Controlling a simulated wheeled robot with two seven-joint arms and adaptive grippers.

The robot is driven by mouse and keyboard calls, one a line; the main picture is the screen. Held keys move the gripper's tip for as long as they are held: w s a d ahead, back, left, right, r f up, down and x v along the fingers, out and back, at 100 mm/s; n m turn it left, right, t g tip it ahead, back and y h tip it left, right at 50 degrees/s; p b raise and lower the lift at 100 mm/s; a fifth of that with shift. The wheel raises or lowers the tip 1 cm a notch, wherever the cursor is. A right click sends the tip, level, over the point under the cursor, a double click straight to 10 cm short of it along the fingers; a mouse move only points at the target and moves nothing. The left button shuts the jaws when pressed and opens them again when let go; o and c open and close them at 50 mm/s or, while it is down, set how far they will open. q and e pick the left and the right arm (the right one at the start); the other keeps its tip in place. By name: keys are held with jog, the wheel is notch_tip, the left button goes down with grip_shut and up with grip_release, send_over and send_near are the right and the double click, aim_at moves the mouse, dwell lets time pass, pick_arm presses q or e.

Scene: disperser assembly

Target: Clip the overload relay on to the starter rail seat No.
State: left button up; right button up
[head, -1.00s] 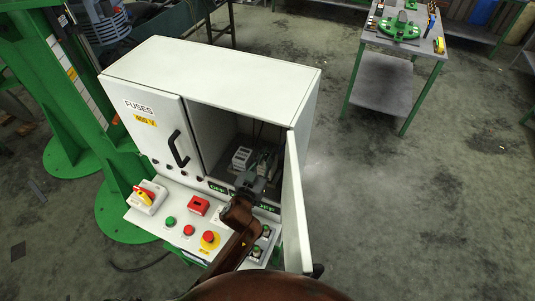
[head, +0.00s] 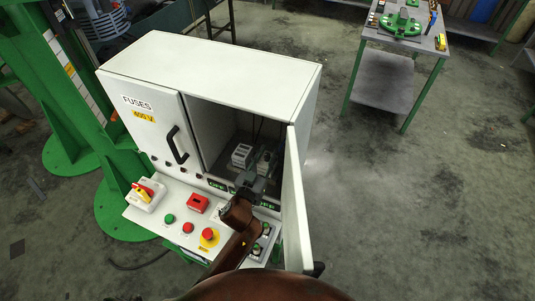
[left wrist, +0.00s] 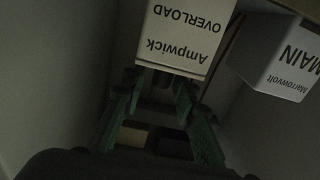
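The overload relay (left wrist: 180,38) is a pale block marked "Ampwick OVERLOAD", upside down at the top centre of the left wrist view. My left gripper (left wrist: 160,86) has its green fingers converging at the relay's near end and appears shut on it; the relay hides the fingertips. In the head view the left gripper (head: 253,183) reaches into the open cabinet. A pale "MAIN Marrowvolt" block (left wrist: 278,58) is beside the relay, apart from it; a pale block (head: 242,155) stands left of the gripper in the head view. The rail seat is not clearly visible. My right gripper is not in view.
The white cabinet (head: 210,62) has its left door shut and its right door (head: 294,205) open, close to my arm's right side. Below is a control panel (head: 178,212) with buttons and a red-yellow switch. A work table (head: 385,82) stands at the back right.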

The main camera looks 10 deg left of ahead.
pick_arm(q)
jog(key=shift+o, duration=0.6)
jog(key=shift+f, duration=0.1)
jog(key=s+a, duration=0.2)
jog(key=s, duration=0.9)
jog(key=shift+s+a, duration=0.15)
jog(key=shift+s, duration=0.25)
